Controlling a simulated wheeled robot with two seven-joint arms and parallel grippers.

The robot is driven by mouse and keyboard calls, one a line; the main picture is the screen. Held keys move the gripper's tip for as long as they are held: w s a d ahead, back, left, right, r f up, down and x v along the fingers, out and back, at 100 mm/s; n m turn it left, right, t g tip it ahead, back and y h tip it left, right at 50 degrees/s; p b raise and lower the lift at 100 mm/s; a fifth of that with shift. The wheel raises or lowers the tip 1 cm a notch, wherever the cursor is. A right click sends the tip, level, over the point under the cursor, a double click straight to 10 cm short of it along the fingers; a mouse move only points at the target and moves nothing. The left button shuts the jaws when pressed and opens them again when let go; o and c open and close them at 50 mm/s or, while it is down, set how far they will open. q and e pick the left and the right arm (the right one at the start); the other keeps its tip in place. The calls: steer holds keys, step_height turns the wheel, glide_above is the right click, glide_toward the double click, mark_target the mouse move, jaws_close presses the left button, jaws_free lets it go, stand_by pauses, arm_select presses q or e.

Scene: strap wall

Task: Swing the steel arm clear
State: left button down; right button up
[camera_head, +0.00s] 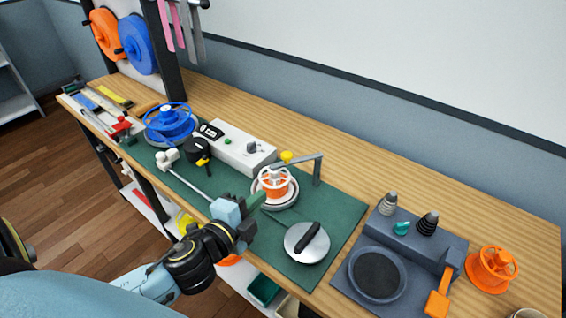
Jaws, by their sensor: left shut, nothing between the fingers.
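The steel arm (306,158) is a thin grey bar on an upright post, with a yellow knob (286,156) at its left end. It reaches over the back edge of an orange and white spool (275,185) on a round holder on the green mat (338,215). My left gripper (250,205) is shut and empty, in front of and to the left of the spool. It appears close to the holder, but I cannot tell whether it touches it. It stands apart from the steel arm and hides part of the mat. My right gripper is not in view.
A round steel disc with a black handle (307,242) lies right of my left gripper. A white control box (235,146) and a blue spool (170,123) stand behind left. A dark grey device (400,265) and an orange spool (491,268) are at the right. Bare wood lies behind the mat.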

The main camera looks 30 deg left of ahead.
arm_select(q)
steer(key=shift+w+d+r+m+t+h, duration=0.1)
steer(key=shift+d+r+m+t+h, duration=0.2)
steer(key=shift+d+r+m+h, duration=0.4)
steer(key=shift+w+a+f, duration=0.1)
steer(key=shift+a+f, duration=0.05)
steer(key=shift+a, duration=0.1)
steer(key=w, duration=0.4)
steer(key=w+a+f+p, duration=0.1)
steer(key=w, duration=0.3)
steer(key=w+f, duration=0.1)
steer(key=w, duration=0.3)
steer(key=shift+w+a, duration=0.35)
steer(key=shift+a, duration=0.05)
steer(key=shift+a, duration=0.1)
